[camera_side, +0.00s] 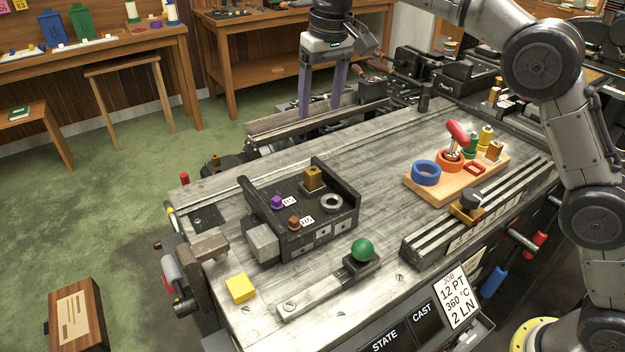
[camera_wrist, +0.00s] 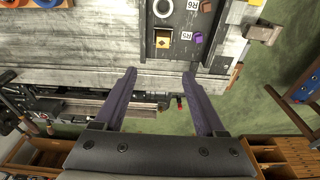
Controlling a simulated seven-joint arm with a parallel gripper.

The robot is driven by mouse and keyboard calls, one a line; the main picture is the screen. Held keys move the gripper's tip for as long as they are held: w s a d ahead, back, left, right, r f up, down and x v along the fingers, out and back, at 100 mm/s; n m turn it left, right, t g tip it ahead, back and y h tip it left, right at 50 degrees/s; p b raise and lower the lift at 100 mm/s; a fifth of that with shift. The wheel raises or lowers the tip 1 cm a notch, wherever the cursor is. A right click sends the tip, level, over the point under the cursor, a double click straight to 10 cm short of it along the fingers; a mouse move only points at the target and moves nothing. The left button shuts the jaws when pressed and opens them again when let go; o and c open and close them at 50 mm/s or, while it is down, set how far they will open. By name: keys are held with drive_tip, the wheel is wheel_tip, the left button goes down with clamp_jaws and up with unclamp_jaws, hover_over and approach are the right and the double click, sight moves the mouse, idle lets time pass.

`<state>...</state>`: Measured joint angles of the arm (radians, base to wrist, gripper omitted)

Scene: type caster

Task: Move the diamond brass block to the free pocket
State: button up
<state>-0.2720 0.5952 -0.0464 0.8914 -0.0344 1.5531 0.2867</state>
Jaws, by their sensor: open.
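A brass block (camera_side: 313,178) stands upright at the back of a dark case (camera_side: 350,222) on the grey bench. In the wrist view the block (camera_wrist: 163,39) shows a dark diamond-like mark on top. The case also holds a grey ring (camera_side: 332,203), a purple piece (camera_side: 277,202) and a brown piece (camera_side: 294,222), with small white labels beside the coloured pieces. I cannot tell which pocket is free. My gripper (camera_side: 321,110) is open and empty, pointing down, high behind the case. In the wrist view its fingertips (camera_wrist: 159,74) are apart, below the block in the picture.
A ridged rail (camera_side: 425,243) with a brass slider, a green ball (camera_side: 362,250) and a yellow square (camera_side: 240,288) are nearer the front.

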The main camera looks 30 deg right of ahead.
hover_over(312, 170)
drive_tip(key=f, duration=0.9)
drive_tip(key=shift+s+f, duration=0.15)
drive_tip(key=shift+s, duration=0.15)
drive_tip(key=shift+w+f, duration=0.2)
drive_tip(key=shift+f, duration=2.9)
clamp_jaws()
drive_tip(key=shift+r, duration=0.1)
